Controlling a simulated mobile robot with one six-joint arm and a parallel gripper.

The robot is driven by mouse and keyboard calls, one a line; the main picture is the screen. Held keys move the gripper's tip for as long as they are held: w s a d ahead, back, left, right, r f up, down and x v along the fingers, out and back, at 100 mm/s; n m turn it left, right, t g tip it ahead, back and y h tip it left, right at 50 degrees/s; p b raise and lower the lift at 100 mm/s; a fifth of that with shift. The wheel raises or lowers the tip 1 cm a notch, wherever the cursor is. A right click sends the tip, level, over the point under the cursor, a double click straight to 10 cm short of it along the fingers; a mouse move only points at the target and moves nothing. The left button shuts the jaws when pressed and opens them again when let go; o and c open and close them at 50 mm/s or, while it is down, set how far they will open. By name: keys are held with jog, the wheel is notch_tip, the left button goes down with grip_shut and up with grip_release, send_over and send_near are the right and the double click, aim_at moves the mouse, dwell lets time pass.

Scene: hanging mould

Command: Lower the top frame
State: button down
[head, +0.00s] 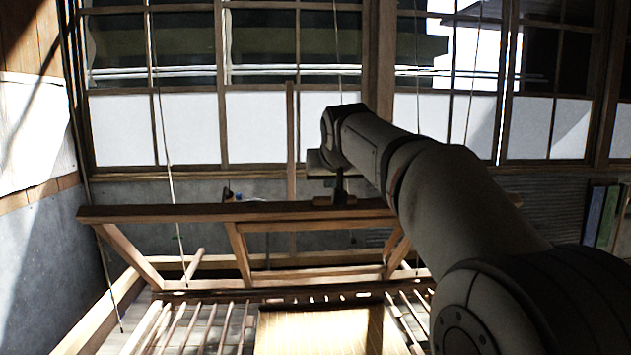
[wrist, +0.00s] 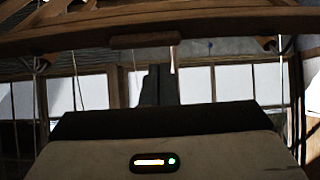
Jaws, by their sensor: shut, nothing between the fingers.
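The top frame (head: 170,213) is a wooden frame with a long front beam, slanted struts and a rear bar, spanning the head view above a slatted rack. A short wooden block (head: 322,201), likely a handle, sits at its middle; it also shows in the wrist view (wrist: 140,41). My gripper (head: 339,192) points down at this block, its fingers shut and empty. In the wrist view the dark fingers (wrist: 153,75) end just short of the block. I cannot tell whether they touch it. A pale yellow mat (head: 315,332) lies below the frame, partly cut off.
Thin cords (head: 160,100) hang from above around the frame. Wooden slats (head: 205,325) flank the mat. A paned window wall (head: 260,125) stands behind. My arm hides the frame's right part. Coloured panels (head: 602,215) stand at far right.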

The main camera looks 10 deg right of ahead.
aim_at(322, 197)
jog(key=shift+t, duration=0.4)
jog(key=w+p, duration=0.1)
jog(key=w, duration=0.2)
jog(key=w+p, duration=0.1)
jog(key=w, duration=0.3)
jog(key=w+f+p, duration=0.1)
jog(key=w, duration=0.2)
jog(key=shift+w+a+f, duration=0.1)
jog(key=shift+w+a, duration=0.2)
jog(key=shift+s+f, duration=1.05)
jog(key=shift+s, duration=0.25)
jog(key=shift+f, duration=0.4)
jog(key=shift+s, duration=0.15)
